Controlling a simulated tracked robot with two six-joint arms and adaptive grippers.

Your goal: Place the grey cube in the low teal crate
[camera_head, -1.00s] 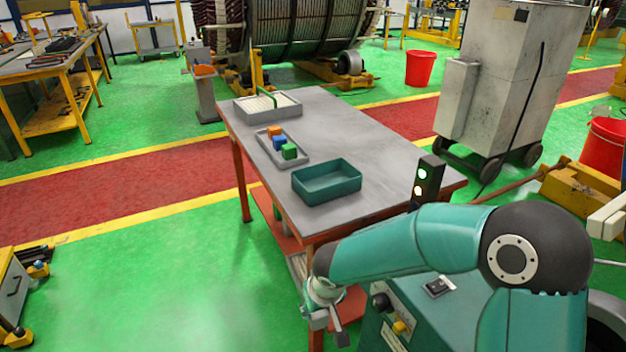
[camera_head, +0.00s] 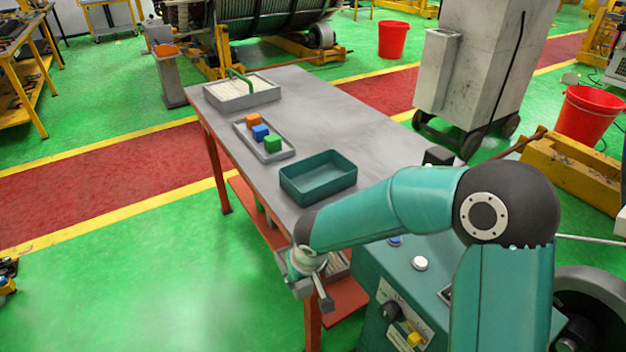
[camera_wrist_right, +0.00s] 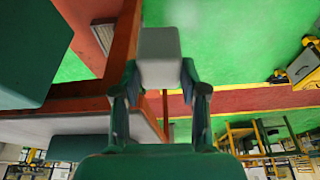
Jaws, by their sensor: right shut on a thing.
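The low teal crate (camera_head: 328,188) stands on the grey table near its front end, and its visible inside is empty. My right gripper (camera_head: 316,292) hangs beside the front end of the table, below the tabletop level in the picture and apart from the crate. In the right wrist view, my right gripper (camera_wrist_right: 160,88) is shut on the grey cube (camera_wrist_right: 159,56), which sits between its two fingers. In the head view I cannot clearly tell the cube from the gripper parts. My left gripper is not in view.
A box with a green handle (camera_head: 246,98) stands at the far end. The table's right half (camera_head: 345,125) is clear.

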